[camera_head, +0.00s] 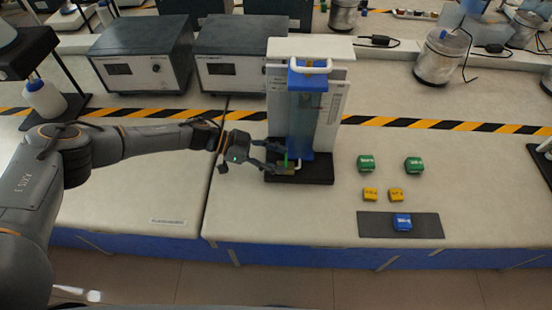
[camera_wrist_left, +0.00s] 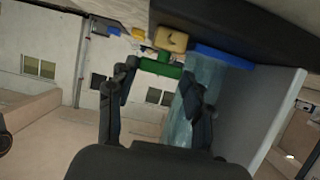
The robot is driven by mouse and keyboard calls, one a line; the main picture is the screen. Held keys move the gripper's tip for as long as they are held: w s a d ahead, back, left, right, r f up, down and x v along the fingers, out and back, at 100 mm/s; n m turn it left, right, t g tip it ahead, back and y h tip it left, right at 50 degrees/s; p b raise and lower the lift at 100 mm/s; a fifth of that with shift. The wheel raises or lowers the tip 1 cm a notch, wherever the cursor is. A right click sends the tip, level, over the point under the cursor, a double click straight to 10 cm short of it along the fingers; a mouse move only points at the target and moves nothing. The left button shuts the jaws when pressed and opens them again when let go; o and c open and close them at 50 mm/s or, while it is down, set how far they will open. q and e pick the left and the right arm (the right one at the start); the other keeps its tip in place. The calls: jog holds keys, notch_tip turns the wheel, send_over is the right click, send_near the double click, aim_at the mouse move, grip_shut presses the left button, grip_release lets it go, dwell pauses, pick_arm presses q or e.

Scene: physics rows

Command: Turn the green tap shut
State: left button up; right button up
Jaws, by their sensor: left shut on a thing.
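The green tap (camera_head: 286,160) sits low on the front of a clear, blue-tinted column (camera_head: 301,120), just above a black base (camera_head: 318,174). In the left wrist view the green tap handle (camera_wrist_left: 158,68) lies across between the fingers, beside a brass-coloured body (camera_wrist_left: 170,39). My left gripper (camera_head: 277,158) reaches in from the left and is shut on the green tap; it also shows in the left wrist view (camera_wrist_left: 160,88). The fingers hide part of the tap in the head view. My right gripper is not in view.
A white panel (camera_head: 333,110) stands behind the column. Two dark instrument boxes (camera_head: 145,60) stand at the back left. Green blocks (camera_head: 366,163), yellow blocks (camera_head: 370,194) and a blue block (camera_head: 402,222) on a dark mat (camera_head: 428,226) lie to the right. The bench front is clear.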

pick_arm(q)
jog(key=shift+d+r, duration=0.1)
jog(key=o, duration=1.2)
jog(key=shift+c, duration=0.2)
jog(key=v, duration=1.2)
